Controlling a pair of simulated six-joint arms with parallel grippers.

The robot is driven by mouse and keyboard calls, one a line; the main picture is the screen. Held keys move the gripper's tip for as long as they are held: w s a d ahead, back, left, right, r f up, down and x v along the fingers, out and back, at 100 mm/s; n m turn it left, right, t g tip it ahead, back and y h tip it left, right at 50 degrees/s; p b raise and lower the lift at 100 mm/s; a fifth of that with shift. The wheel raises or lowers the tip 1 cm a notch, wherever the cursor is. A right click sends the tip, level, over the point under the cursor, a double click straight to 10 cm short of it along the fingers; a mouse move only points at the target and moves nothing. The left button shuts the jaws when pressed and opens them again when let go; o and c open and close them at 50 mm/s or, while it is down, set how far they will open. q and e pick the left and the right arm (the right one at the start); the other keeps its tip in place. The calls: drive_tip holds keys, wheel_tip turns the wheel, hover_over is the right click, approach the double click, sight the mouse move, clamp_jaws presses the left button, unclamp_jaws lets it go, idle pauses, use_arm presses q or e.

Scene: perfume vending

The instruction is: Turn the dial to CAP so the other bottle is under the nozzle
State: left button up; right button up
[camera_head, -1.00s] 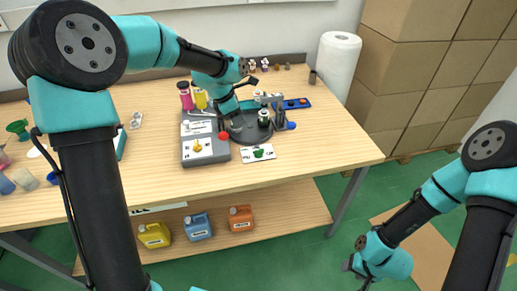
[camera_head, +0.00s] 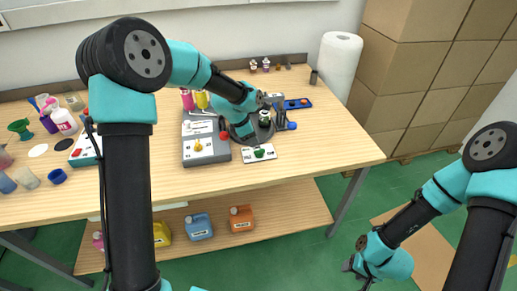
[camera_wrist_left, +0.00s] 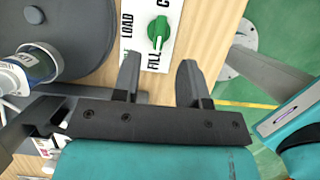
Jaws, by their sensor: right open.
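The green dial (camera_head: 259,153) is on a white plate at the table's front. In the left wrist view the dial (camera_wrist_left: 158,33) sits beyond my fingers, its white mark toward FILL; LOAD is readable and CAP is cut off. My left gripper (camera_wrist_left: 160,82) is open and empty, apart from the dial. In the head view the left gripper (camera_head: 249,138) hangs just behind the plate. A bottle (camera_head: 264,117) stands on the dark turntable (camera_wrist_left: 75,25); the left wrist view shows a bottle (camera_wrist_left: 32,66) there too. The other bottle and nozzle are unclear. My right gripper (camera_head: 360,264) is open and empty above the floor.
Cups and funnels crowd the table's left end. The front right of the table is clear.

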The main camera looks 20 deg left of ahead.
sight(259, 150)
use_arm(q)
drive_tip(key=x, duration=0.6)
drive_tip(key=shift+d+f, duration=0.15)
drive_tip(key=shift+f, duration=0.25)
drive_tip(key=shift+c, duration=0.3)
clamp_jaws()
